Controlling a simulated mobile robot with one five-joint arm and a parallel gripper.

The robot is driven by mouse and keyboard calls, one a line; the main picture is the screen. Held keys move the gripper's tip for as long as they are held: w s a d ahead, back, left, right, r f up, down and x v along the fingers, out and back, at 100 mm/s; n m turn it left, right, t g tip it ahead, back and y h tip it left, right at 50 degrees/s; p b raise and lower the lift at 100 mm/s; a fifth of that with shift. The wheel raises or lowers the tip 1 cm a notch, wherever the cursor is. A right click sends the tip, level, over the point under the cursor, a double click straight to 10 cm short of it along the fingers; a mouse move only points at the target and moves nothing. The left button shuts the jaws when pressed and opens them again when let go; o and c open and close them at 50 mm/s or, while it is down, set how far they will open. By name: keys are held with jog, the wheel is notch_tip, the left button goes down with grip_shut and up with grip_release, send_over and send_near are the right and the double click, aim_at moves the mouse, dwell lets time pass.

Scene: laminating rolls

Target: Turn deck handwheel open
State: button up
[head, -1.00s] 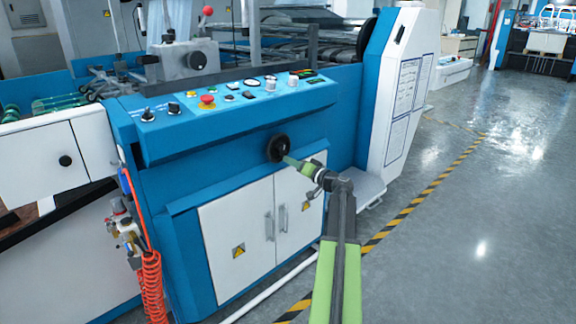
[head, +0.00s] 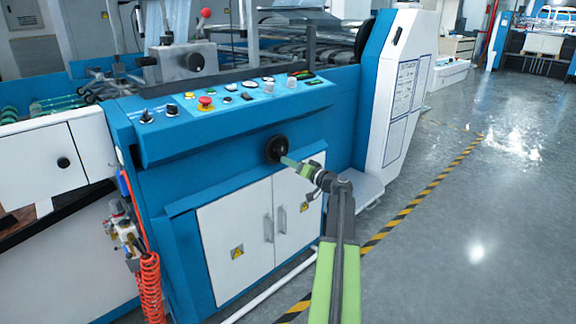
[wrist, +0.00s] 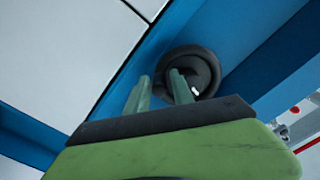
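The deck handwheel (head: 276,149) is a small black round wheel on the blue front panel of the machine, above the white cabinet doors. My gripper (head: 288,161) reaches it from the lower right, its tips at the wheel's lower right edge. In the wrist view, the handwheel (wrist: 203,62) shows beyond the two green fingers of my gripper (wrist: 159,82). The fingers are apart with a gap between them. The right finger overlaps the wheel's face and the left one lies just outside its rim. Whether they touch the rim I cannot tell.
A sloped control panel (head: 240,100) with several knobs and a red button juts out above the handwheel. The white cabinet doors (head: 240,240) have protruding handles below it. A coiled red hose (head: 150,285) hangs at left. Open floor (head: 480,220) lies to the right.

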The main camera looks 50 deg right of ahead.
jog(key=s+a, duration=0.1)
jog(key=s, duration=1.6)
jog(key=shift+a, duration=0.1)
jog(key=w+a+f+n+g+y+p, duration=0.15)
jog(key=w+a+f+g, duration=0.35)
jog(key=a, duration=0.7)
jog(key=w+a+f+n+g+y, duration=0.2)
jog(key=w+a+f+y, duration=0.3)
jog(key=a, duration=0.6)
jog(key=w+a+f+n+g+y+p, duration=0.1)
jog(key=w+a+f+n+g, duration=0.15)
jog(key=w+a, duration=0.7)
jog(key=s+a+f+n+g+h+p, duration=0.1)
jog(key=s+a+f+g+h, duration=0.15)
jog(key=a, duration=0.65)
jog(key=s+a+f+g+h, duration=0.2)
jog(key=s+a+g, duration=0.15)
jog(key=a, duration=0.55)
jog(key=s+a+f+n+g+h+p, duration=0.1)
jog(key=s+a+f+g+h, duration=0.2)
jog(key=a, duration=0.6)
notch_tip(320, 180, up, 38)
jog(key=y+p, duration=0.1)
jog(key=p, duration=3.6)
jog(key=shift+s+r+p, duration=0.15)
jog(key=shift+s+p, duration=0.15)
jog(key=shift+p, duration=0.05)
